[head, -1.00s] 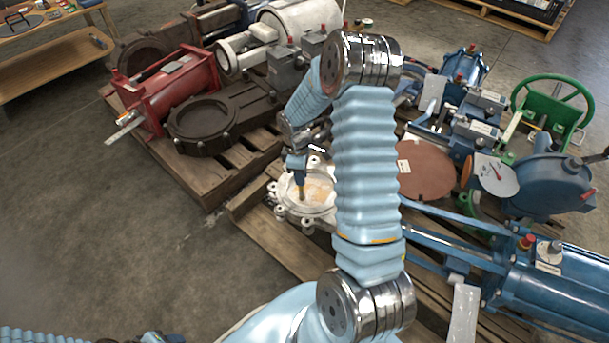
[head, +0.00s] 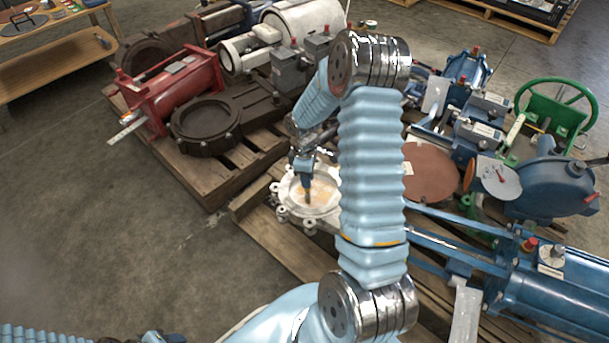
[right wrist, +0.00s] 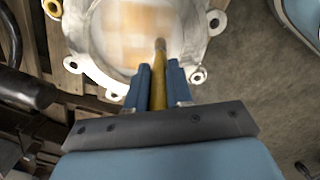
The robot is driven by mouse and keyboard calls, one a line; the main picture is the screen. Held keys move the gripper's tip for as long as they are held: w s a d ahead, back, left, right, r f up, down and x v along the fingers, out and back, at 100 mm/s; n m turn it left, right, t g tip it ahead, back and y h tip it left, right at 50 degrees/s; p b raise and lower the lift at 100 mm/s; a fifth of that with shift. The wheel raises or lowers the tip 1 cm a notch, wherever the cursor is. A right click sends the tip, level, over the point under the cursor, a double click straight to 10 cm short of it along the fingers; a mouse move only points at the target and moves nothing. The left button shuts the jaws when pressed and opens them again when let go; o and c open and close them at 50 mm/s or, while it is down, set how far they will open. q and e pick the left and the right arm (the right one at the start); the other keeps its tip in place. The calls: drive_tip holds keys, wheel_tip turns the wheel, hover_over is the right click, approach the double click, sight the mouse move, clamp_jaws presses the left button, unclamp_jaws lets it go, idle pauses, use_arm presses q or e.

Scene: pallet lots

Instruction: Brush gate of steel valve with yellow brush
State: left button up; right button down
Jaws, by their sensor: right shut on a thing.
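The steel valve (head: 284,211) is a pale metal ring with lugs, lying flat at the pallet's near edge. Its round gate (head: 325,188) has tan-orange patches; in the right wrist view the gate (right wrist: 118,25) shows blocky tan areas on a pale face. My right gripper (head: 305,178) is over the valve, pointing down. In the right wrist view its blue fingers (right wrist: 159,80) are shut on the yellow brush (right wrist: 158,92), whose tip is over or on the gate; contact cannot be told. Of my left arm, only parts show at the bottom left edge, its fingers not clear.
A brown disc-shaped valve (head: 432,170) and blue actuators (head: 560,290) crowd the pallet right of the steel valve. A dark valve (head: 205,122) and a red cylinder (head: 172,88) lie on the pallet behind. The floor (head: 110,230) at left is clear.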

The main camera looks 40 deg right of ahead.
drive_tip(key=shift+s+d, duration=0.15)
drive_tip(key=shift+s, duration=0.35)
drive_tip(key=shift+r, duration=0.1)
drive_tip(key=shift+w+r+p, duration=0.15)
drive_tip(key=shift+r+p, duration=1)
drive_tip(key=shift+r, duration=0.35)
drive_tip(key=shift+w+r+p, duration=0.1)
drive_tip(key=shift+r+p, duration=1)
drive_tip(key=shift+r, duration=0.35)
drive_tip(key=shift+w+r+p, duration=0.15)
drive_tip(key=shift+r+p, duration=1)
drive_tip(key=shift+r, duration=0.4)
drive_tip(key=shift+a, duration=0.2)
